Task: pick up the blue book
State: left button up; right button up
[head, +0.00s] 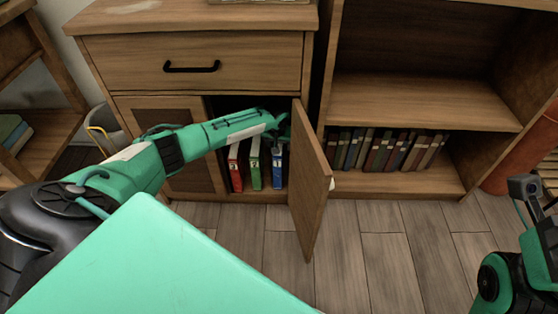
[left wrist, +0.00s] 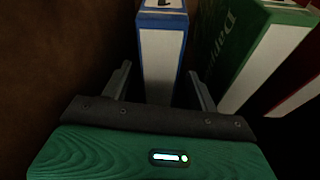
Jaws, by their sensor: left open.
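The blue book (head: 278,167) stands upright in the open cabinet, at the right end of a short row beside a green book (head: 255,165) and a red book (head: 235,168). My left arm reaches in from the left, and my left gripper (head: 284,130) is at the cabinet opening above the blue book. In the left wrist view, my left gripper (left wrist: 159,72) is open, with one finger on each side of the blue book's (left wrist: 162,55) white-labelled spine. The green book (left wrist: 245,45) is close beside the right finger. I cannot tell whether the fingers touch the blue book.
The open cabinet door (head: 312,180) swings out just right of my left gripper. A drawer (head: 190,62) is above the opening. A bookcase (head: 420,103) with a row of books stands to the right. The wooden floor (head: 385,245) in front is clear. Part of my right arm shows at lower right.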

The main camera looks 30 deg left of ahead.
pick_arm(q)
jog(key=shift+f, duration=0.2)
dwell(0.4)
grip_shut()
